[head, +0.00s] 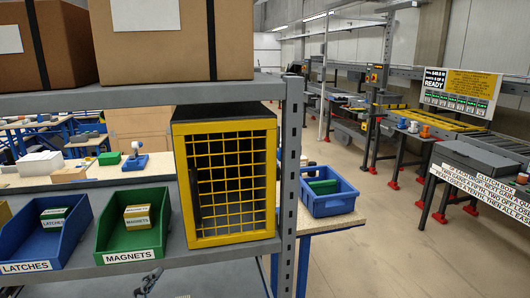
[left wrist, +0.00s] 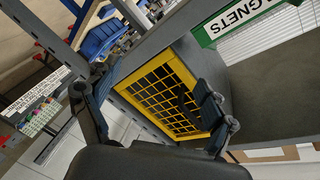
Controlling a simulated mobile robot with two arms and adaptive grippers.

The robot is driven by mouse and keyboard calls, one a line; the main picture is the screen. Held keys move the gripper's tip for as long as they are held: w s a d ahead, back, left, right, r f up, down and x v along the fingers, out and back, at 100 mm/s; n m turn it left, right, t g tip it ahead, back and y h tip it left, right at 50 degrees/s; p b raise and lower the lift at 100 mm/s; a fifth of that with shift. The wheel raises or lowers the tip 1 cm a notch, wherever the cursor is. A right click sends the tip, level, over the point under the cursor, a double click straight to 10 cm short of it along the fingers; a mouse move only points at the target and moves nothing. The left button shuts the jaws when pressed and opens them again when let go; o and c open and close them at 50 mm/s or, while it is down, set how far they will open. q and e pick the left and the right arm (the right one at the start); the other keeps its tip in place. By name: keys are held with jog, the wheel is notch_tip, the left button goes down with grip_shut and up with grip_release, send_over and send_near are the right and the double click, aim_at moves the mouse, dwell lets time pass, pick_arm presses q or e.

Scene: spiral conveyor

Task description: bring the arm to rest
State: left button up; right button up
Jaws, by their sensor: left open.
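My left gripper (left wrist: 153,88) is open in the left wrist view, its two dark fingers spread apart with nothing between them. A small grey part of it (head: 148,282) shows at the bottom edge of the head view, below the shelf. A dark box with a yellow mesh front (head: 237,185) stands on the shelf; in the left wrist view the yellow mesh (left wrist: 165,95) appears beyond and between the fingers. I cannot tell the exact gap between them. My right gripper is in neither view.
The grey shelf (head: 200,258) holds a blue LATCHES bin (head: 42,247) and a green MAGNETS bin (head: 130,236). A grey post (head: 290,190) stands at its right end. A blue tote (head: 327,195) sits on a table behind. The floor (head: 375,245) to the right is clear.

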pick_arm(q)
jog(key=s+a+f+n+g+y, duration=0.1)
jog(key=s+f+n+g, duration=0.3)
jog(key=f, duration=0.4)
jog(key=s+a+f+n+g+y, duration=0.1)
jog(key=s+a+f+n+g, duration=0.2)
jog(key=s+f, duration=0.4)
jog(key=s+d+f+n+g+h, duration=0.1)
jog(key=s+d+f+n+g, duration=0.15)
jog(key=s+f+g, duration=0.55)
jog(key=s+f, duration=0.3)
jog(key=f, duration=1.1)
jog(key=s+f, duration=0.2)
jog(key=f, duration=1.2)
jog(key=s+a+f+g, duration=0.1)
jog(key=s+a+f, duration=0.3)
jog(key=s+f, duration=1.1)
jog(key=shift+s, duration=0.85)
